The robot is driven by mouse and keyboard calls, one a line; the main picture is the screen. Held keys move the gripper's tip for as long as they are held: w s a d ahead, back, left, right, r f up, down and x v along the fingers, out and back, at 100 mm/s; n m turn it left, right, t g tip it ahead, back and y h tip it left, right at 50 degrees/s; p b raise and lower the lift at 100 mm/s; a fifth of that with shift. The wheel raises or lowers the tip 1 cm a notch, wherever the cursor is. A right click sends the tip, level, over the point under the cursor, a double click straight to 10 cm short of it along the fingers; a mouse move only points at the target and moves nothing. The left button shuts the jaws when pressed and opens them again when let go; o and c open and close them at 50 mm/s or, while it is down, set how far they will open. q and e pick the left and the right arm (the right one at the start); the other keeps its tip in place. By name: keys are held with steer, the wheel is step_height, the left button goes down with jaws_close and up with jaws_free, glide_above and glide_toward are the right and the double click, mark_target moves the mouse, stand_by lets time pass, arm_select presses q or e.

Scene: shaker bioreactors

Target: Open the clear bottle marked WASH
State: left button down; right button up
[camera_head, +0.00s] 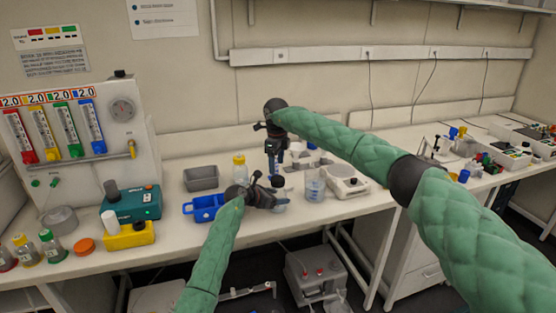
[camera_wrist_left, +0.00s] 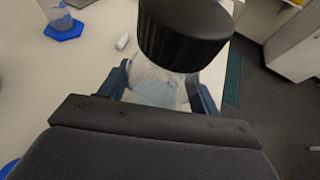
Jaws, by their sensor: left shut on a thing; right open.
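A clear bottle (camera_wrist_left: 160,84) with a wide black cap (camera_wrist_left: 185,33) stands between the fingers of my left gripper (camera_wrist_left: 160,92) in the left wrist view. The gripper is shut on the bottle's body, below the cap. The cap sits on the bottle. In the head view the bottle (camera_head: 281,194) is small and partly hidden by my left gripper (camera_head: 272,197) near the table's front edge. No WASH marking is readable. My right gripper (camera_head: 273,170) points down just behind and above the bottle, open, apart from the cap.
A blue tray (camera_head: 203,208), a grey bin (camera_head: 201,178) and a yellow-capped bottle (camera_head: 239,166) stand left of the grippers. A beaker (camera_head: 315,187) and a white balance-like device (camera_head: 347,183) stand close on the right. The table's front edge is near.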

mark_target(278, 178)
steer(key=m, duration=0.7)
steer(key=shift+d+r, duration=0.1)
steer(key=shift+r, duration=0.15)
steer(key=m, duration=0.4)
steer(key=shift+r, duration=0.15)
steer(key=m, duration=0.3)
steer(key=shift+d+m, duration=0.15)
steer(key=shift+m, duration=0.15)
steer(key=shift+f, duration=3.9)
steer(key=c, duration=1)
steer(key=n, duration=0.5)
steer(key=shift+d+n, duration=0.1)
steer(key=shift+n, duration=0.2)
steer(key=shift+w+r, duration=0.1)
steer(key=shift+r, duration=0.3)
